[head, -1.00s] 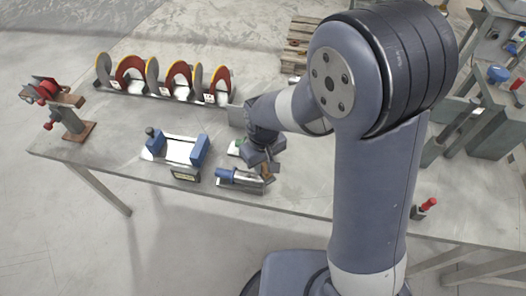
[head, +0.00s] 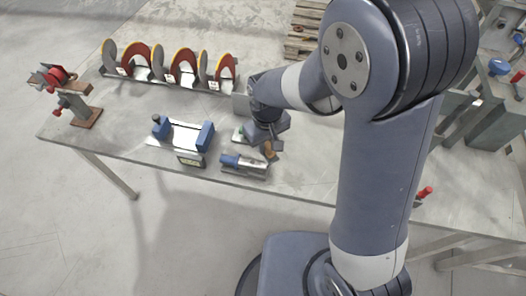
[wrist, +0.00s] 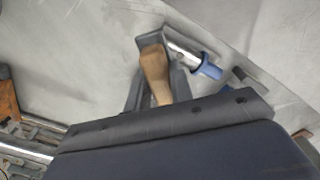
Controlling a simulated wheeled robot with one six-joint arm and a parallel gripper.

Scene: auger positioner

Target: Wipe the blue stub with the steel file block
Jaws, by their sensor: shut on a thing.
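My gripper (wrist: 153,62) is shut on a tan wooden handle (wrist: 154,72), seen between its fingers in the wrist view. I take this to be the steel file block's handle; the steel part is not clearly seen. In the head view my gripper (head: 268,147) is low over the bench, just behind and right of a small fixture. The blue stub (head: 230,160) lies on that fixture, beside a steel cylinder (head: 254,168). In the wrist view the blue stub (wrist: 207,69) shows right of my fingers; I cannot tell whether anything touches it.
Left of the fixture on the bench (head: 110,150) is a blue-ended clamp unit (head: 183,136) with a small display. A row of red and grey discs (head: 180,65) stands behind. A red-handled device (head: 72,95) is at far left. The front left of the bench is clear.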

